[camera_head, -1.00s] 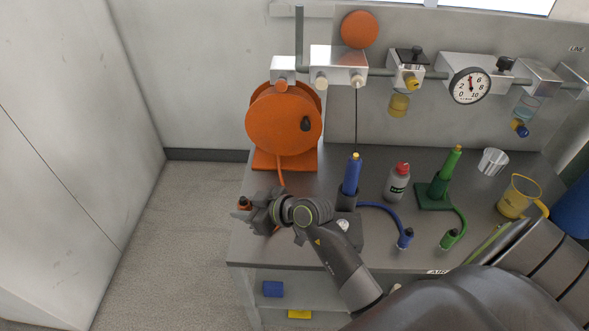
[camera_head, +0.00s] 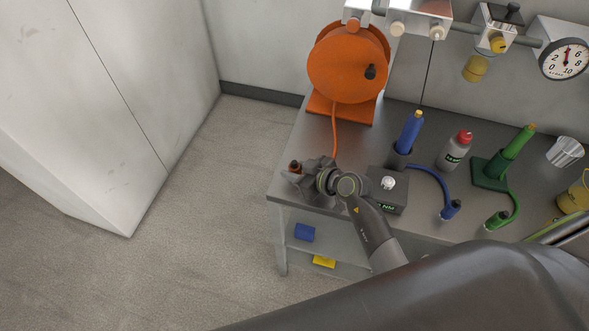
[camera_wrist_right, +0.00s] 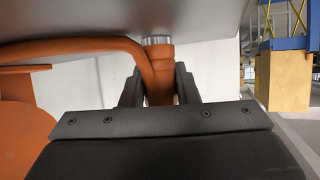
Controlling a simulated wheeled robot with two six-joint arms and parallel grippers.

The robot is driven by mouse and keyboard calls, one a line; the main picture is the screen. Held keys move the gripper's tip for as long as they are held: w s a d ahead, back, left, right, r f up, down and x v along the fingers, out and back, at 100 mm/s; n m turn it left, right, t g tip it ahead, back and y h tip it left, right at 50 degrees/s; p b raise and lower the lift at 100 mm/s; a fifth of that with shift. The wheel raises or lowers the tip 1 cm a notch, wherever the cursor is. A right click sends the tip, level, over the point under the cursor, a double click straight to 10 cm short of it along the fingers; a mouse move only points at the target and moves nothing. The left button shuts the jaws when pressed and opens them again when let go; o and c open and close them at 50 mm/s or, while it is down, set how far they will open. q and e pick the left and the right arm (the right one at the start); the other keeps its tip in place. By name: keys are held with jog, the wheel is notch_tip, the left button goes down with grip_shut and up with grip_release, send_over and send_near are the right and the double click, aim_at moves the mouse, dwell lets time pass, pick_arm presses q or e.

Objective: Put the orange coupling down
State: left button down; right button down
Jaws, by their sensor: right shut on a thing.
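The orange coupling (camera_head: 295,167) is at the left end of the grey bench, on the end of an orange hose (camera_head: 335,135) that comes from the orange reel (camera_head: 348,65). My right gripper (camera_head: 304,171) is shut on it. In the right wrist view the coupling (camera_wrist_right: 159,75) stands between the two dark fingers, with a silver ring (camera_wrist_right: 157,40) at its end against a grey surface. I cannot tell whether the coupling touches the bench. In the head view the gripper hides part of it. My left gripper is not in view.
The bench (camera_head: 290,190) has its left edge close by the gripper. A dark box with a white knob (camera_head: 388,183), a blue tool (camera_head: 408,133), a red-capped bottle (camera_head: 455,150) and a green tool (camera_head: 510,150) stand to the right. Blue (camera_head: 304,232) and yellow (camera_head: 324,261) blocks lie on the lower shelf.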

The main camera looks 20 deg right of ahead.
jog(key=c, duration=1.1)
grip_release()
jog(key=v, duration=1.2)
jog(key=shift+p, duration=0.4)
